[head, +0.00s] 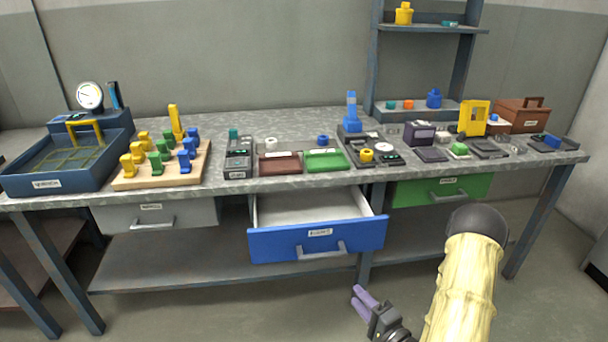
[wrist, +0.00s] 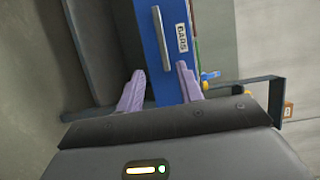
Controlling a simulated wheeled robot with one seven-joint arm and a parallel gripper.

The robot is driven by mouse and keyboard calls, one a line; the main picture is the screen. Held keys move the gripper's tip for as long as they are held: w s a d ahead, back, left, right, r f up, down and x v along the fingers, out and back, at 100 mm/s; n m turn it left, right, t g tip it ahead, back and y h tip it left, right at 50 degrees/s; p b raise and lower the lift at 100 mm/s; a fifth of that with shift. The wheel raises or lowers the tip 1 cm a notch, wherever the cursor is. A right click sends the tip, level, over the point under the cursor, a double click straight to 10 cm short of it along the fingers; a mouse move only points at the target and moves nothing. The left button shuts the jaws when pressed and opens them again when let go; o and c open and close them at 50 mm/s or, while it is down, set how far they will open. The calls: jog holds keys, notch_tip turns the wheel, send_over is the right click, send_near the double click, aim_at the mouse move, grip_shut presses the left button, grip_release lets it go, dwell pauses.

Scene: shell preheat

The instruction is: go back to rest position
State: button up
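My gripper (head: 357,295) is low in front of the workbench, below the blue drawer (head: 290,243). Its two purple fingers are spread apart with nothing between them, as the wrist view also shows for the gripper (wrist: 160,69). The blue drawer is pulled out, and the visible part of its inside looks empty. In the wrist view the blue drawer front (wrist: 180,70) and its handle (wrist: 160,36) appear beyond the fingertips, apart from them. My arm comes in from the lower right of the head view.
The workbench top (head: 290,125) carries a blue tray (head: 45,183), a wooden peg board (head: 190,178), a green tray (head: 325,160) and several devices. A grey drawer (head: 190,215) and a green drawer (head: 420,192) are closed. The floor before the bench looks free.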

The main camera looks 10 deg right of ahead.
jog(key=s+a+r+n+g+h, duration=0.65)
jog(key=s+r+n+g, duration=0.35)
jog(key=n+g, duration=0.35)
notch_tip(320, 180, up, 28)
jog(key=p, duration=2.8)
jog(key=shift+w+d+f+g+h, duration=0.1)
jog(key=shift+f+g+h, duration=0.05)
jog(key=shift+g+h, duration=0.1)
